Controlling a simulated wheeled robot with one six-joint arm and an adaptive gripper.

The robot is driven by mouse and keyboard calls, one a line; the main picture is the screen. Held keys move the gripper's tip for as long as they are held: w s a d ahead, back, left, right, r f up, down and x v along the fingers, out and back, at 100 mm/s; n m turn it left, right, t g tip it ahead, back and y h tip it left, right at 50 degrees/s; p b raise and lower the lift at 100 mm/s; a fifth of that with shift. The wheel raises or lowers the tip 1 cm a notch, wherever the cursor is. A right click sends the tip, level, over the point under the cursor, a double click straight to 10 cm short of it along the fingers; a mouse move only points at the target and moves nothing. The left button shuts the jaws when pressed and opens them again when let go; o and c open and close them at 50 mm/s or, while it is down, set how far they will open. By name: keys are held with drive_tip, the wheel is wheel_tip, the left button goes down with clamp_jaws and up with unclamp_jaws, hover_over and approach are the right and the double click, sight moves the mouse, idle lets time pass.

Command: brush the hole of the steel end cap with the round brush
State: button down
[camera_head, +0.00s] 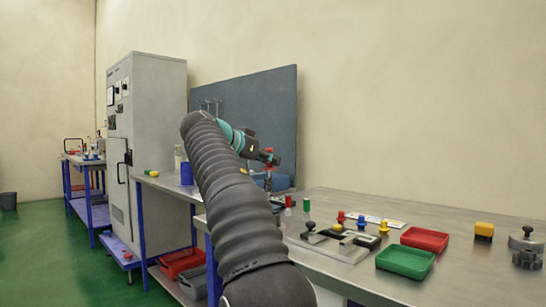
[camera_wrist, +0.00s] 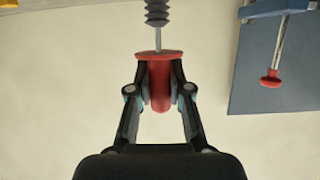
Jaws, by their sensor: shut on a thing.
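My gripper (camera_wrist: 159,85) is shut on the red handle of the round brush (camera_wrist: 159,70). In the wrist view the brush's thin shaft and dark ribbed head (camera_wrist: 157,12) point to the top edge, where the head is partly cut off. In the head view my gripper (camera_head: 266,156) is held up in front of the blue-grey panel, beyond my arm, with a bit of red at its fingers. I cannot make out the steel end cap for sure. Grey metal round parts (camera_head: 526,241) stand at the right edge of the bench in the head view.
The steel bench (camera_head: 450,285) carries a red tray (camera_head: 425,239), a green tray (camera_head: 405,262), a yellow block (camera_head: 484,231) and a fixture plate (camera_head: 335,248) with knobs. A blue-grey panel (camera_head: 245,110) and a tall grey cabinet (camera_head: 155,130) stand behind. My arm hides part of the bench.

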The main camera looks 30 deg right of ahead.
sight(269, 190)
drive_tip(key=shift+w+d+f, duration=0.1)
drive_tip(key=shift+d, duration=0.5)
drive_tip(key=shift+f+b, duration=1.15)
drive_tip(key=shift+f, duration=1.45)
drive_tip(key=shift+f, duration=0.2)
drive_tip(key=shift+f+b, duration=0.45)
drive_tip(key=shift+b, duration=0.2)
drive_tip(key=shift+f, duration=0.1)
drive_tip(key=shift+f+b, duration=0.9)
drive_tip(key=shift+b, duration=0.05)
drive_tip(key=shift+r, duration=0.15)
idle(2.7)
